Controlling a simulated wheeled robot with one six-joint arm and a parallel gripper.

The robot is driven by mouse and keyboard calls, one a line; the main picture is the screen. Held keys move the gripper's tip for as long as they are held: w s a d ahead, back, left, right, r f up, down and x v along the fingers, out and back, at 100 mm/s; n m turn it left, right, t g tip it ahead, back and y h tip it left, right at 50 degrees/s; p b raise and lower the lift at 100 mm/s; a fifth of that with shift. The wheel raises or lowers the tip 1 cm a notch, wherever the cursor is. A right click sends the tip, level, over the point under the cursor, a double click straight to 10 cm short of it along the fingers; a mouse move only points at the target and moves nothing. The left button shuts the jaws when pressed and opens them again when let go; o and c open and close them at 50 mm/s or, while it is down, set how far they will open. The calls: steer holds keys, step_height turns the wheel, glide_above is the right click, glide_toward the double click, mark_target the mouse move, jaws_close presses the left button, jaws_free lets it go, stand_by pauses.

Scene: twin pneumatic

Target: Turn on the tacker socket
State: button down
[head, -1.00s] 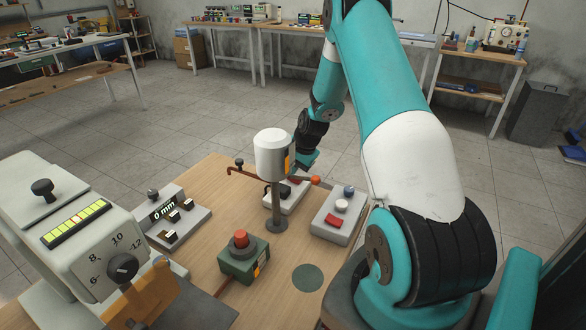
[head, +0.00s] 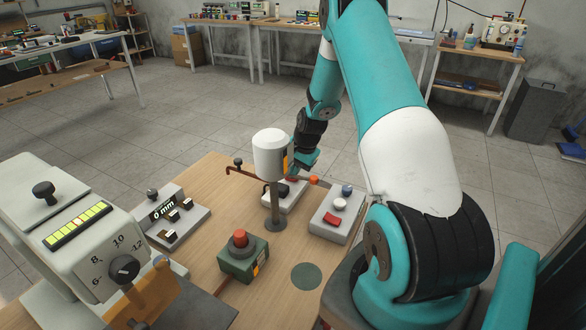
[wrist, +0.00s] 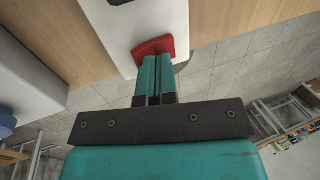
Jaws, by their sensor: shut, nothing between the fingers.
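A white socket box (head: 290,203) with a dark part on top stands at the far edge of the wooden table, partly behind a white cylinder on a post. In the wrist view this white box (wrist: 150,50) carries a red rocker switch (wrist: 153,46) at its end. My gripper (wrist: 159,58) is shut and empty, its fingertips at the edge of the red switch; I cannot tell whether they press it. In the head view my gripper (head: 304,160) is partly hidden behind the cylinder. No label on the box is readable.
The white cylinder (head: 271,155) on its post stands close to my gripper. A grey box (head: 331,228) with a red switch and blue knob is to the right.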

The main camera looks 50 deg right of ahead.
step_height(320, 180, up, 14)
steer(key=p, duration=0.1)
steer(key=shift+p, duration=0.4)
stand_by(0.6)
